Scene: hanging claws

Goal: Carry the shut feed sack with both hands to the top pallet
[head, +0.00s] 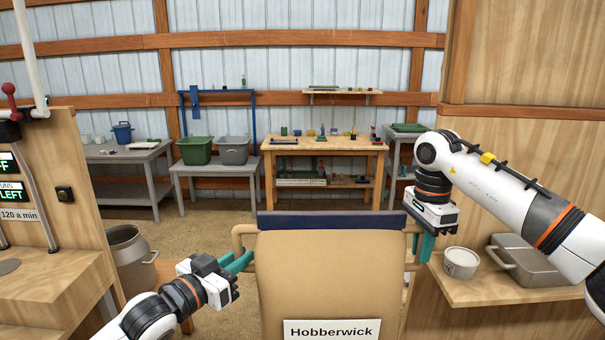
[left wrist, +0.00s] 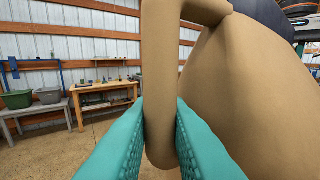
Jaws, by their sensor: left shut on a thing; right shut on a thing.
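The tan feed sack (head: 330,270) hangs upright between my arms at the front of the head view, with a dark blue band (head: 331,220) along its top and a label reading "Hobberwick" (head: 331,331). Its lower end is cut off by the frame edge. My left gripper (head: 241,262) is shut on the sack's left handle (head: 238,236). In the left wrist view the teal fingers (left wrist: 160,125) close on both sides of the tan handle loop (left wrist: 158,70). My right gripper (head: 424,246) is shut on the right handle (head: 413,231). I cannot make out a pallet.
A counter (head: 60,285) with a lever panel stands at left, beside a metal can (head: 131,255). A shelf (head: 500,291) at right holds a small pail (head: 461,263) and a metal pan (head: 527,262). A workbench (head: 325,148) and a grey table (head: 216,168) with bins stand at the back.

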